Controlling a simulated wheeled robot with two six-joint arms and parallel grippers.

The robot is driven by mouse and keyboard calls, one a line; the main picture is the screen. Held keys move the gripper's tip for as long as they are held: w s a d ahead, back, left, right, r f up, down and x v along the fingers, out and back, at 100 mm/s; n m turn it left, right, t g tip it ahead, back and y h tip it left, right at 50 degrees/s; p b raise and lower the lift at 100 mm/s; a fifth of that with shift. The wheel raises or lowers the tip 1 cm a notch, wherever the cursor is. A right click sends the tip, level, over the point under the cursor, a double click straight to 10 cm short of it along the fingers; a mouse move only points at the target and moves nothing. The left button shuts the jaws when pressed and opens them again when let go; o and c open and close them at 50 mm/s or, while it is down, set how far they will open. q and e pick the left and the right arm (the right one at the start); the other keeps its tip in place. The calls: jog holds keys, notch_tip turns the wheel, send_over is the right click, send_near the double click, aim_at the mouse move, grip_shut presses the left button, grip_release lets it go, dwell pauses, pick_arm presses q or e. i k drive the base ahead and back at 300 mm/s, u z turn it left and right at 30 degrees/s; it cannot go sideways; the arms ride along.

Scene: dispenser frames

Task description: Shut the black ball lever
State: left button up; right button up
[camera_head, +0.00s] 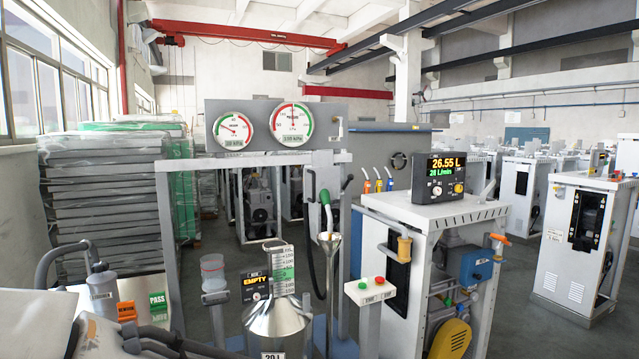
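I see no gripper fingers of mine at the lever or elsewhere in the picture.

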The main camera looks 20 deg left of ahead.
aim_at(350, 177)
jog(key=u, duration=0.15)
jog(key=i, duration=0.45)
jog(key=u, duration=0.15)
jog(key=k, duration=0.55)
jog(key=z, duration=0.85)
jog(key=i, duration=1.65)
jog(key=u, duration=0.75)
